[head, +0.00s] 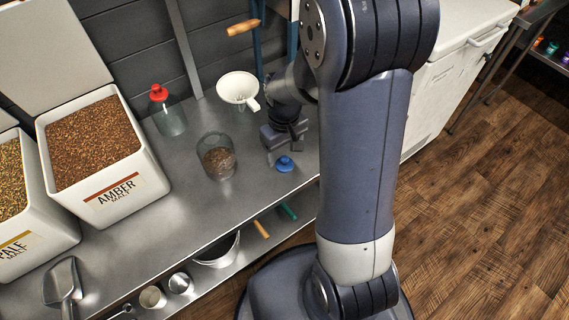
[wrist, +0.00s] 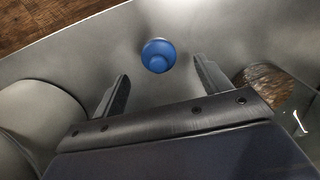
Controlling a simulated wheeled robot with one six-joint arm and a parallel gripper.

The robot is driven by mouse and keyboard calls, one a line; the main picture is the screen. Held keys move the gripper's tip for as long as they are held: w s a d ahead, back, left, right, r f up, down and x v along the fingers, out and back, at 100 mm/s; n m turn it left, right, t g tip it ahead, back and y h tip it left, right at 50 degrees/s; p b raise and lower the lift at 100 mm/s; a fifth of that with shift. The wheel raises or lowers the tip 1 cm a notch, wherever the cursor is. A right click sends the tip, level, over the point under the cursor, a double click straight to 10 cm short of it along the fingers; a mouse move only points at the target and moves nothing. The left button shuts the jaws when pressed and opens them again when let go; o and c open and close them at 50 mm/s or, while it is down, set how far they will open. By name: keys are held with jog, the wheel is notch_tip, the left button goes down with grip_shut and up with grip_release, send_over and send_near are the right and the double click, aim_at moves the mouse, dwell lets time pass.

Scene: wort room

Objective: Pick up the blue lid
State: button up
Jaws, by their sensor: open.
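The blue lid (head: 285,163) lies on the steel bench near its front edge, with a small knob on top. In the wrist view the blue lid (wrist: 158,56) is ahead of my gripper and between the lines of its two fingers. My gripper (head: 284,137) is open and empty, just behind the lid in the head view. Its fingers (wrist: 160,82) are spread wide in the wrist view and do not touch the lid. My arm hides part of the bench to the right.
A glass jar with grain (head: 217,160) stands left of the lid. A white funnel (head: 238,88) and a red-topped glass jar (head: 168,112) are farther back. The amber malt bin (head: 120,190) is at left. Bare bench (head: 190,215) lies in front of the grain jar.

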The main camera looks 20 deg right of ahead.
aim_at(285, 158)
notch_tip(285, 158, down, 4)
jog(key=shift+w+d+f+b, duration=0.1)
jog(key=shift+f+b, duration=0.15)
jog(key=shift+b, duration=0.45)
jog(key=shift+r, duration=0.1)
jog(key=c, duration=1.1)
